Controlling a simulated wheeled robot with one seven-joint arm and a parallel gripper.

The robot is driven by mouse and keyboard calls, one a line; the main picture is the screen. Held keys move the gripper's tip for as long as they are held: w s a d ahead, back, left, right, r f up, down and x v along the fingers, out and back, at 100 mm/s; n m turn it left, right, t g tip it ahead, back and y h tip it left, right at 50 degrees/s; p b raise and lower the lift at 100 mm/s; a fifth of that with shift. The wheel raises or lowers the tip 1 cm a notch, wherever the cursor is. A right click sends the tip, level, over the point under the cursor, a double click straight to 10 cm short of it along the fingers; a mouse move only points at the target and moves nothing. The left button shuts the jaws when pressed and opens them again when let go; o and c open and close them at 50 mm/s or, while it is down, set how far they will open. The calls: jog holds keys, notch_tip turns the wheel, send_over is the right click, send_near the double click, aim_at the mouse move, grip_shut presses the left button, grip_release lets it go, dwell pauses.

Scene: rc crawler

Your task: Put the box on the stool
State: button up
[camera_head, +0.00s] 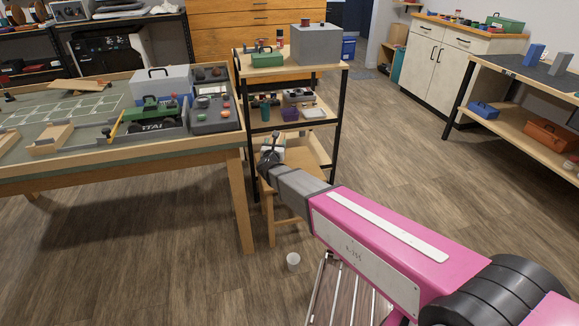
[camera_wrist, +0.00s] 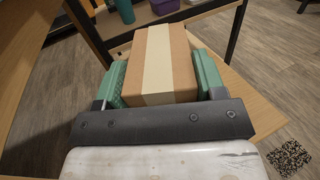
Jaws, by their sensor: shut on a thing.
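A brown cardboard box (camera_wrist: 160,62) with a pale tape strip sits between the two green fingers of my gripper (camera_wrist: 162,80) in the wrist view. The fingers press on its left and right sides. The stool's seat (camera_wrist: 250,92) shows beneath and to the right of the box in the wrist view. I cannot tell whether the box touches the seat. In the head view my arm hides most of the box and part of the stool.
A workbench (camera_head: 215,141) with a green vehicle (camera_head: 152,116) is left of the stool. A shelf rack (camera_head: 340,100) with several items stands close behind. Open floor is at the right.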

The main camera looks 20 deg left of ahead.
jog(key=shift+w+d+f, duration=0.95)
jog(key=shift+d+f, duration=0.7)
jog(key=shift+f, duration=0.2)
jog(key=shift+w+d+f, duration=0.9)
jog(key=shift+d+f, duration=0.7)
jog(key=shift+f, duration=0.25)
jog(key=shift+w+d+f, duration=0.95)
jog(key=shift+d+f, duration=0.7)
jog(key=shift+f, duration=0.2)
jog(key=shift+f, duration=0.15)
jog(key=o, duration=0.9)
